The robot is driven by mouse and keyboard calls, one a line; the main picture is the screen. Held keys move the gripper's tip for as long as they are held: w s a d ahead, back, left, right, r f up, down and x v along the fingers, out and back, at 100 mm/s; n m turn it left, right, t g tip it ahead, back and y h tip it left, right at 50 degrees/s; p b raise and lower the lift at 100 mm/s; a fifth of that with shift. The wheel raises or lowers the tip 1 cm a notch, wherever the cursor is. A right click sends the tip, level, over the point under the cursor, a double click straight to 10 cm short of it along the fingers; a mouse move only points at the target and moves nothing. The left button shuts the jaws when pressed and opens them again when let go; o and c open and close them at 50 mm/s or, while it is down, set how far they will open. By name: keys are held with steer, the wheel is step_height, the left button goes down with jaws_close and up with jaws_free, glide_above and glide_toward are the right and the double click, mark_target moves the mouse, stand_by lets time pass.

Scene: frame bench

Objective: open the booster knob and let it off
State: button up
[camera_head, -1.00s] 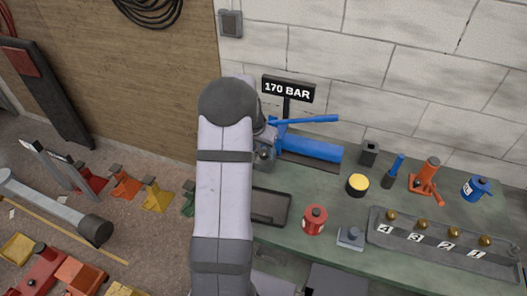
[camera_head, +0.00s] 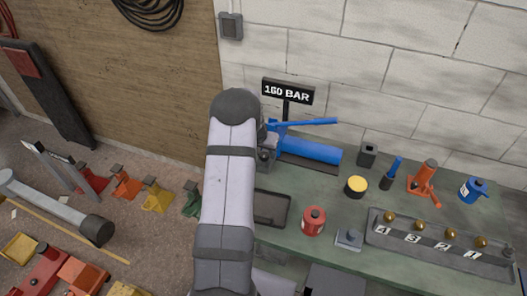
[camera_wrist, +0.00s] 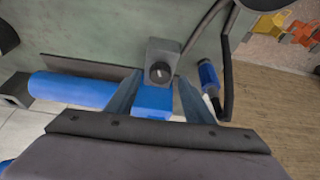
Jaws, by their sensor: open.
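The blue pump (camera_head: 310,150) lies on the bench with its long blue lever (camera_head: 305,121) above it. The pump's blue cylinder also shows in the wrist view (camera_wrist: 70,90). A dark round knob (camera_wrist: 160,72) with a light mark sits on a grey block (camera_wrist: 163,50) at the pump's end. My gripper (camera_wrist: 160,76) is open, with one finger on either side of the knob in that view; I cannot tell whether they touch it. The sign (camera_head: 288,91) behind the pump reads 160 BAR.
A black hose (camera_wrist: 226,75) and a blue fitting (camera_wrist: 208,75) are close to the right finger. A dark tray (camera_head: 271,208), a red canister (camera_head: 313,221) and a yellow-topped can (camera_head: 356,186) stand on the bench. A numbered rack (camera_head: 440,245) is at the right.

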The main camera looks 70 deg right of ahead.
steer(key=shift+x, duration=1)
steer(key=c, duration=1.1)
steer(key=shift+o, duration=0.2)
